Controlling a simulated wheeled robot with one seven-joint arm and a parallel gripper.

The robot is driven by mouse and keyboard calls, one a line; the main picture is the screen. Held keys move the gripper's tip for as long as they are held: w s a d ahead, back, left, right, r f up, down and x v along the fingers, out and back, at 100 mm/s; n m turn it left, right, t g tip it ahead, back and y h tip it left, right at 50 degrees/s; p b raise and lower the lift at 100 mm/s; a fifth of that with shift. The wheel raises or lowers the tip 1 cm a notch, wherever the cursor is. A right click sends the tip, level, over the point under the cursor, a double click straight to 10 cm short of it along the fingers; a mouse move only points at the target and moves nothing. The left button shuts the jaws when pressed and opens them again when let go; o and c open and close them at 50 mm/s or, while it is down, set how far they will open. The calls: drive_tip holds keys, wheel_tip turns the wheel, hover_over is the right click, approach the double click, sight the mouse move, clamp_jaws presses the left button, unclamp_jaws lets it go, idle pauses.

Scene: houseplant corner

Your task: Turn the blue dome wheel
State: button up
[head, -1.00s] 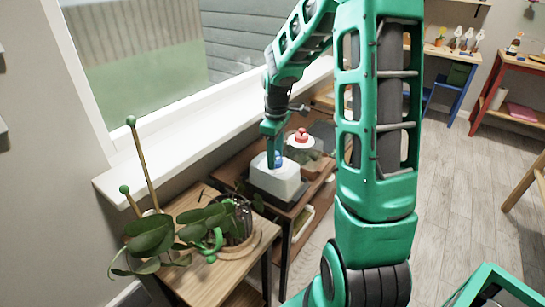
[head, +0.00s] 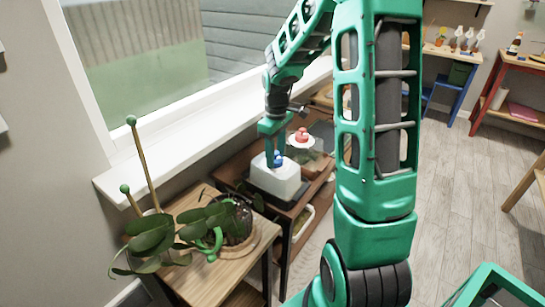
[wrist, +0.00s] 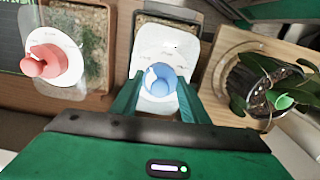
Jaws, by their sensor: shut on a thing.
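The blue dome wheel (wrist: 160,78) is a round blue knob on top of a white box-shaped dome (wrist: 153,40). In the head view the white dome (head: 277,181) stands in a dark tray on the brown shelf, and a bit of the blue wheel (head: 278,160) shows below my gripper. My gripper (wrist: 158,88) comes down from above, with one green finger on each side of the wheel. It is shut on the wheel. In the head view my gripper (head: 274,150) hides part of the wheel.
A red knob on a white disc (wrist: 42,64) sits on a clear cover beside the white dome; it also shows in the head view (head: 301,138). A potted plant (head: 233,216) stands on the wooden table at front left. The window sill (head: 150,162) runs behind.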

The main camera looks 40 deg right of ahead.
drive_tip(key=m, duration=0.9)
drive_tip(key=shift+m, duration=0.3)
drive_tip(key=m, duration=0.4)
drive_tip(key=shift+m, duration=2.2)
drive_tip(key=o, duration=1.1)
